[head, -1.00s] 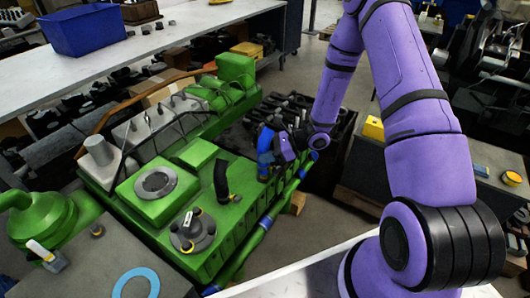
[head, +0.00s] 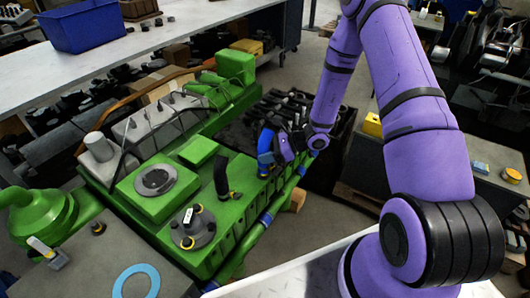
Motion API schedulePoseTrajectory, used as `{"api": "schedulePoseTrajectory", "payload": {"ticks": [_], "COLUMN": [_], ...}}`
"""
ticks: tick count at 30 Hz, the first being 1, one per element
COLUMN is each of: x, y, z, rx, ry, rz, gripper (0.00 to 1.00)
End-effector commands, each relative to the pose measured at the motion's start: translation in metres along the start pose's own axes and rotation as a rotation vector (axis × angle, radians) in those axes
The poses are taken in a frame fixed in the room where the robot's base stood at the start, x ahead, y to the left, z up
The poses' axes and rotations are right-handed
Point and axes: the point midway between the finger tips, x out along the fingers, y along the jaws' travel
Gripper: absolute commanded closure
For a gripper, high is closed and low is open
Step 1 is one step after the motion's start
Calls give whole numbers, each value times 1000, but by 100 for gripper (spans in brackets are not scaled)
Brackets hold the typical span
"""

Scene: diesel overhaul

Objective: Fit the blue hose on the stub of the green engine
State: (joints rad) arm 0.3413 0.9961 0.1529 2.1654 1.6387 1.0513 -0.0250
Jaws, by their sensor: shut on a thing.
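The green engine (head: 155,205) stands left of centre in the head view. The blue hose (head: 265,148) is upright at the engine's right end, above its top deck. My gripper (head: 276,150) is shut on the hose from the right side. The stub under the hose is mostly hidden by the hose and gripper, so I cannot tell whether the hose's lower end is around it or only above it. A black hose (head: 221,176) stands on the engine deck to the left of the blue hose.
A grey round flange (head: 193,228) and a capped port (head: 155,181) are on the engine. A blue ring (head: 136,281) lies on the grey table at front left. A blue bin (head: 82,26) is on the back bench. A yellow box (head: 373,124) stands on the right.

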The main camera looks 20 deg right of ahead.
Motion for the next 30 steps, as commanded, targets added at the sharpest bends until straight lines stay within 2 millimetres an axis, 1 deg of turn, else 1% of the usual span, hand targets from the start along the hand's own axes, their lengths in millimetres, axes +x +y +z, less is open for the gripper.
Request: {"api": "schedulePoseTrajectory", "payload": {"ticks": [30], "x": [7], "y": [0], "z": [-16], "rx": [0], "ry": [-1], "rz": [0], "gripper": [94]}}
